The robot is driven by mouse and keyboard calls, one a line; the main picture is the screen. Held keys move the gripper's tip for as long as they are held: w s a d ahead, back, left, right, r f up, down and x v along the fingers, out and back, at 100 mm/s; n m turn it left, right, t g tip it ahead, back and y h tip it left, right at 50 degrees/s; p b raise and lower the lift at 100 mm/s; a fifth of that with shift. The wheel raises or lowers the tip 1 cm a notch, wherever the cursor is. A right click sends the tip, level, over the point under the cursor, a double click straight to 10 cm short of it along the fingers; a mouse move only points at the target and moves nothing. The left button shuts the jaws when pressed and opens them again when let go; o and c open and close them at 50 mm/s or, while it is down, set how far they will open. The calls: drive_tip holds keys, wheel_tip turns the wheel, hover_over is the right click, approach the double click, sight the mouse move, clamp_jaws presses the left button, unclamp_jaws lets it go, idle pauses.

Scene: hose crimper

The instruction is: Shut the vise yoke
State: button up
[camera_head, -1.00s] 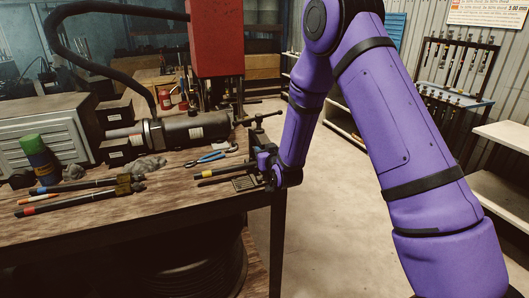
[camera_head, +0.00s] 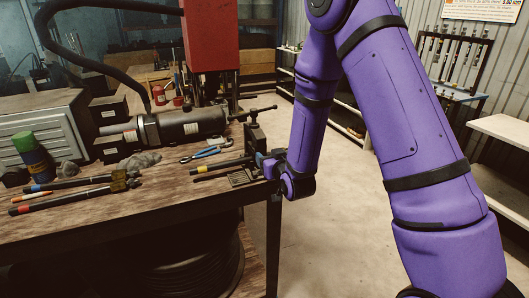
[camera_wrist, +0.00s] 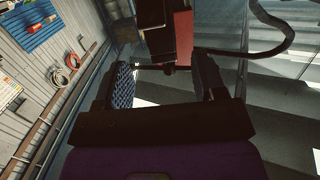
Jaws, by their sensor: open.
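The vise (camera_head: 254,138) stands at the right end of the wooden bench in the head view, a dark upright piece with a thin T-shaped screw handle (camera_head: 256,113) at its top. I cannot make out whether its yoke is shut. My gripper (camera_head: 263,160) is just right of the vise, low by the bench edge, partly hidden by my wrist. In the wrist view, my gripper's two fingers (camera_wrist: 165,82) are apart with nothing held between them. A dark block (camera_wrist: 165,30) and a thin bar (camera_wrist: 160,67) lie ahead, beyond the fingertips; they seem to be vise parts.
A red column (camera_head: 210,35) rises behind. Shelves (camera_head: 500,130) stand at the right.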

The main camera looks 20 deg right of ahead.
drive_tip(key=shift+s+r, duration=0.15)
drive_tip(key=shift+s, duration=0.9)
drive_tip(key=shift+d, duration=0.1)
drive_tip(key=s+d+r+g, duration=0.25)
drive_tip(key=s+r, duration=0.25)
drive_tip(key=r, duration=0.3)
drive_tip(key=s+d+r+g, duration=0.1)
drive_tip(key=s+r+g, duration=0.2)
drive_tip(key=s+r, duration=0.35)
drive_tip(key=s+d+r+g, duration=0.1)
drive_tip(key=s+r+g, duration=0.2)
drive_tip(key=s, duration=0.8)
drive_tip(key=s+d+r+g+h, duration=0.1)
drive_tip(key=s+r+g, duration=0.2)
drive_tip(key=s, duration=0.9)
wheel_tip(320, 180, up, 3)
drive_tip(key=shift+r+m, duration=0.1)
drive_tip(key=shift+m, duration=0.3)
